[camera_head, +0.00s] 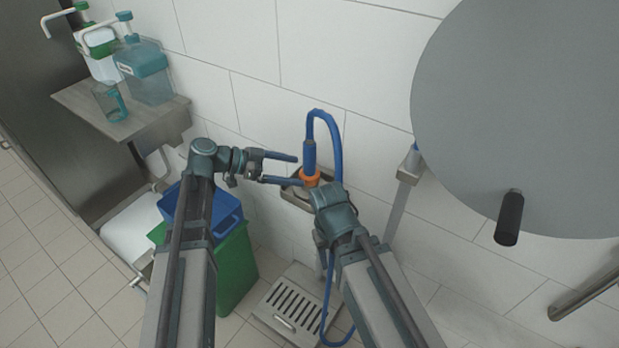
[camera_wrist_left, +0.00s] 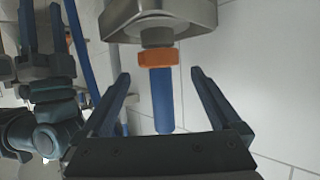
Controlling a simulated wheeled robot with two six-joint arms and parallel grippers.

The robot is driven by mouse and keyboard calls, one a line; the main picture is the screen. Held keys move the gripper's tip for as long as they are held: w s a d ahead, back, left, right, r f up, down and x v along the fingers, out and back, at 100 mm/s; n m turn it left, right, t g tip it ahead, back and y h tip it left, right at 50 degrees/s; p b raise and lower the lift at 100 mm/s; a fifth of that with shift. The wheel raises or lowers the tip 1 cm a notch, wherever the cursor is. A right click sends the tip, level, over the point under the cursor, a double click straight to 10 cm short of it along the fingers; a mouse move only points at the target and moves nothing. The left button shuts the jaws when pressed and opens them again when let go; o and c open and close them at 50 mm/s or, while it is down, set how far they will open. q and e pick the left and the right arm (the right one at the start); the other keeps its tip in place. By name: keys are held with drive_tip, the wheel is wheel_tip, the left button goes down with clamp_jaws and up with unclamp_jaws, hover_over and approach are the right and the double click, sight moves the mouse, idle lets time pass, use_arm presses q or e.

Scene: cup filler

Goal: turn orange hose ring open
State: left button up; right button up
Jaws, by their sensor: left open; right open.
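The orange hose ring (camera_head: 309,178) sits at the base of a blue hose nozzle (camera_head: 310,154) by the wall. In the left wrist view the orange ring (camera_wrist_left: 158,58) lies between and just past my open fingertips, with the blue nozzle (camera_wrist_left: 162,102) between the fingers. My left gripper (camera_head: 298,170) is open and empty, its fingertips close to the ring from the left; contact cannot be told. My right gripper shows at the left edge of the left wrist view (camera_wrist_left: 42,14), open, fingers apart. In the head view its fingers are hidden behind its own wrist.
A metal holder (camera_wrist_left: 172,22) carries the ring on the wall. The blue hose (camera_head: 338,150) loops up and down beside the nozzle. A slotted step (camera_head: 290,306) and a green bin (camera_head: 236,270) with a blue crate (camera_head: 226,214) stand below. A grey disc (camera_head: 530,110) fills the upper right.

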sight(303, 172)
use_arm(q)
drive_tip(key=shift+b+x, duration=0.8)
drive_tip(key=shift+x, duration=2)
drive_tip(key=c, duration=1.4)
